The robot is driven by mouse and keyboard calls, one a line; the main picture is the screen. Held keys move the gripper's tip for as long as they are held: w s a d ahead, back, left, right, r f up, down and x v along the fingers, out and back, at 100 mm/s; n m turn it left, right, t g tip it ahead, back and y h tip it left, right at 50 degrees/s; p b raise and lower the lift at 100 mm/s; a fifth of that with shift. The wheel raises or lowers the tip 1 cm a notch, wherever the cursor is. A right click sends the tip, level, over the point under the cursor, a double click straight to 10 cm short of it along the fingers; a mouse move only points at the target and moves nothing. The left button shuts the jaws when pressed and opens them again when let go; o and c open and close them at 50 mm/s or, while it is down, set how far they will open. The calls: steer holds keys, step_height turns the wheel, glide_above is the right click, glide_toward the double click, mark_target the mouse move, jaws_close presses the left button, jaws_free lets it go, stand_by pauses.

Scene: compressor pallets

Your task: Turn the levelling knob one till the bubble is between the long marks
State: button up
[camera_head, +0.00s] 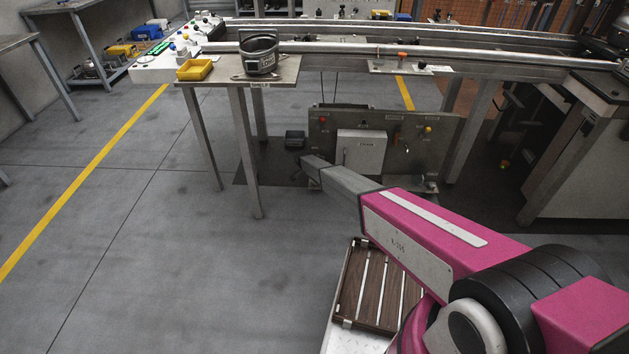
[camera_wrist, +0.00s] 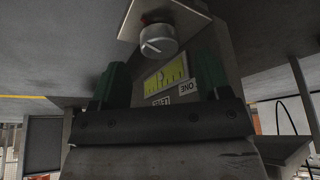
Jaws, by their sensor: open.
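In the wrist view, a round grey metal knob (camera_wrist: 158,42) with a pale line across its face sits under a plate at the top. Near it is a yellow-green level vial (camera_wrist: 166,75) with dark marks; the bubble's place between the marks is too small to tell. A label reading ONE (camera_wrist: 189,86) appears upside down beside the vial. My gripper (camera_wrist: 161,72) is open, its two dark green fingers on either side of the vial in the picture. The knob lies beyond the fingertips, apart from them and not held. In the head view the knob cannot be made out.
In the head view, an upright metal panel (camera_head: 322,145) with a white box (camera_head: 361,152) stands beneath the conveyor (camera_head: 400,52). A small table (camera_head: 285,74) bears a dark ring-shaped part (camera_head: 260,54) and a yellow bin (camera_head: 195,69). Open floor (camera_head: 130,230) lies at left.

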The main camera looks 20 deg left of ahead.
steer(key=v, duration=0.7)
steer(key=shift+s, duration=0.1)
steer(key=s+d+r+n+g, duration=0.1)
steer(key=s+d+r, duration=0.3)
steer(key=d+r, duration=0.55)
steer(key=s+d+r+n, duration=0.1)
steer(key=s+d+r, duration=0.35)
steer(key=d, duration=0.95)
steer(key=s+d+r+n+g, duration=0.1)
steer(key=s+d+r, duration=0.3)
steer(key=d+r, duration=0.5)
steer(key=s+d+r+n+y, duration=0.1)
steer(key=s+d+r, duration=0.4)
steer(key=s+d, duration=0.3)
steer(key=s+d+r+n+g, duration=0.1)
steer(key=s+d+r, duration=0.3)
steer(key=s+d, duration=0.4)
steer(key=s+d+r+n+y, duration=0.1)
steer(key=s+d+r+n, duration=0.1)
steer(key=s+d+r, duration=0.3)
steer(key=s+d, duration=0.4)
steer(key=s, duration=0.1)
steer(key=shift+r+g+y, duration=0.3)
steer(key=shift+s, duration=0.15)
